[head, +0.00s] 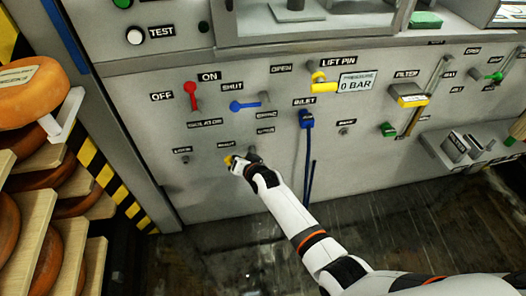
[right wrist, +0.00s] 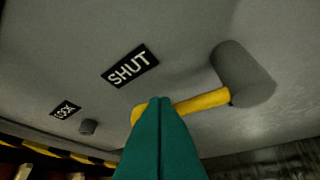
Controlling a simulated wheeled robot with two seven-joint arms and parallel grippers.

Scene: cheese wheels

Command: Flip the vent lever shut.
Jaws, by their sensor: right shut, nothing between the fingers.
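The vent lever shows in the right wrist view as a yellow bar (right wrist: 205,101) on a round grey hub (right wrist: 240,75). The bar points left from the hub, its tip below the SHUT label (right wrist: 130,66). My right gripper (right wrist: 160,100), with teal fingers, is shut and empty. Its fingertips overlap the bar near its tip and hide part of it; I cannot tell if they touch. In the head view the lever's yellow end (head: 228,160) shows low on the grey panel, just beyond my right gripper (head: 236,165). My left gripper is not in view.
Near the lever are a blue lever (head: 245,105), a red lever (head: 191,95) and a blue fitting with a hanging hose (head: 306,120). A small knob (right wrist: 88,127) sits left of the lever.

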